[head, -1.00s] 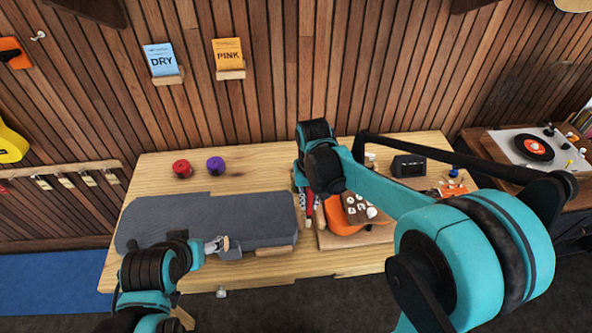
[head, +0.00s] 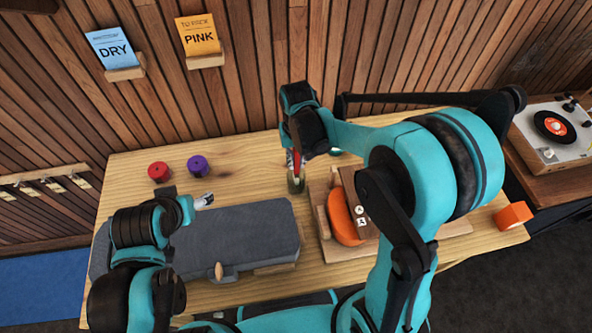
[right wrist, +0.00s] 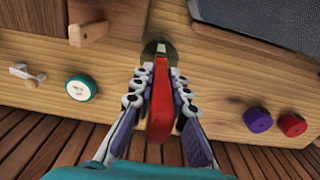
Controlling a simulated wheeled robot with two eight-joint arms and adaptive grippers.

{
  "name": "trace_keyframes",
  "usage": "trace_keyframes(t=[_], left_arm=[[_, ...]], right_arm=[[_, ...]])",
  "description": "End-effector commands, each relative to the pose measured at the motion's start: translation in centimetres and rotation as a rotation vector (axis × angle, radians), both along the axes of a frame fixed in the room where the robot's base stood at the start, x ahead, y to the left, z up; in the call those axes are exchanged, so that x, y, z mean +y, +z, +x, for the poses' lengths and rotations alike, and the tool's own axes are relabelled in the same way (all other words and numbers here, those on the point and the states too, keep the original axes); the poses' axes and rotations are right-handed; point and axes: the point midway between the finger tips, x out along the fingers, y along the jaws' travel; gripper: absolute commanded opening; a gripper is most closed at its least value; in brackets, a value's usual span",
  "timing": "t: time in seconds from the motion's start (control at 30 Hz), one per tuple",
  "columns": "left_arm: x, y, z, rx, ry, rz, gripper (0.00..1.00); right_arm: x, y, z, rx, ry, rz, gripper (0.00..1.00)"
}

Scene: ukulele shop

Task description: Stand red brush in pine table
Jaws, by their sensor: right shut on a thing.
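My right gripper (right wrist: 150,82) is shut on the red brush (right wrist: 162,112), which lies between its fingers in the right wrist view. In the head view, a little of the red brush (head: 297,159) shows below the right wrist, directly above a small jar (head: 296,185). The jar's round rim also shows just past the brush end in the right wrist view (right wrist: 152,46). I cannot tell whether the brush is inside it. The jar stands on the pine table (head: 240,160). My left gripper (head: 204,200) is over the grey case; its fingers are too small to read.
A grey case (head: 245,235) lies on the table's left front. Red (head: 158,171) and purple (head: 198,166) round pieces stand behind it. An orange ukulele (head: 341,218) is right of the jar. An orange block (head: 513,215) sits at the right edge.

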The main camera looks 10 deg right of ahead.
Motion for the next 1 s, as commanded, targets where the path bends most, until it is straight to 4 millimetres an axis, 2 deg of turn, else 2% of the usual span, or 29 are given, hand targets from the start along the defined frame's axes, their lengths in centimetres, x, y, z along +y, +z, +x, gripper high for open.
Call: trace_keyframes(t=[0.33,0.7,0.73,0.8,1.0], left_arm=[[0.0,-1.3,0.0,0.000,0.000,0.000,0.70],[0.0,-1.6,0.0,0.000,0.000,0.000,0.70],[0.0,-1.6,0.0,0.000,0.000,0.000,0.70],[0.0,-1.5,0.0,0.000,0.000,0.000,0.70],[0.0,-1.5,0.0,0.000,0.000,0.000,0.70]], right_arm=[[0.0,-4.1,0.0,0.000,0.000,0.000,0.00],[0.0,-4.5,0.0,0.000,0.000,0.000,0.00],[0.0,-4.5,0.0,0.000,0.000,0.000,0.17],[0.0,-4.4,0.0,0.000,0.000,0.000,0.35],[0.0,-4.4,0.0,0.000,0.000,0.000,0.35]])
